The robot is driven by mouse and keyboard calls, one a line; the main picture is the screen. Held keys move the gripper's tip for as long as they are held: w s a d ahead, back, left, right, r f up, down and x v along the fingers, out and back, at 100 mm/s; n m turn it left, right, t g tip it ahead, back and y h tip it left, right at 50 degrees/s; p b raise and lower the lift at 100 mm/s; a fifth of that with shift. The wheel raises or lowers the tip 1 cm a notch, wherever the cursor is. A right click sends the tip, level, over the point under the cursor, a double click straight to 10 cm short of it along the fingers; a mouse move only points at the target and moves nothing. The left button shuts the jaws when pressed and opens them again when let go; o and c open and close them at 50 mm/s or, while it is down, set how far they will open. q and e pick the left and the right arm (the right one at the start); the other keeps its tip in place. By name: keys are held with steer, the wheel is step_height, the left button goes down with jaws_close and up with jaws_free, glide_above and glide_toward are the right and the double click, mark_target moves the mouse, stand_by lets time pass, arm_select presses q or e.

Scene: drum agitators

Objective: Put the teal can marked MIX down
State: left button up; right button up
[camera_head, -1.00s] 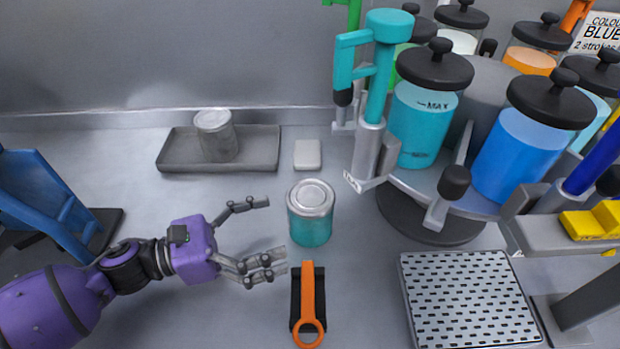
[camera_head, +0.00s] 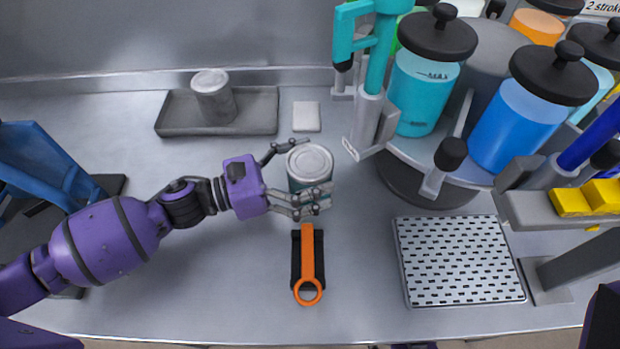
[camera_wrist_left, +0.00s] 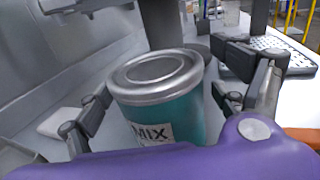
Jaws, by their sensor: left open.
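The teal can marked MIX (camera_head: 310,160) stands upright on the grey bench, with a silver lid. Its teal side and MIX label also show in the left wrist view (camera_wrist_left: 168,115). My left gripper (camera_head: 312,172) is open around the can, one finger at its far side and two fingers at its near side. The fingers also show on both sides of the can in the left wrist view (camera_wrist_left: 165,105). I cannot tell whether they touch it. My right gripper is not in view.
An orange opener (camera_head: 308,265) lies just in front of the can. A grey tray (camera_head: 255,112) with a grey can (camera_head: 214,98) and a white block (camera_head: 306,116) are behind. The dispenser carousel (camera_head: 440,185) and a perforated plate (camera_head: 460,260) stand to the right.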

arm_select(q)
steer(key=shift+c, duration=0.5)
steer(key=c, duration=1.7)
steer(key=shift+r, duration=0.15)
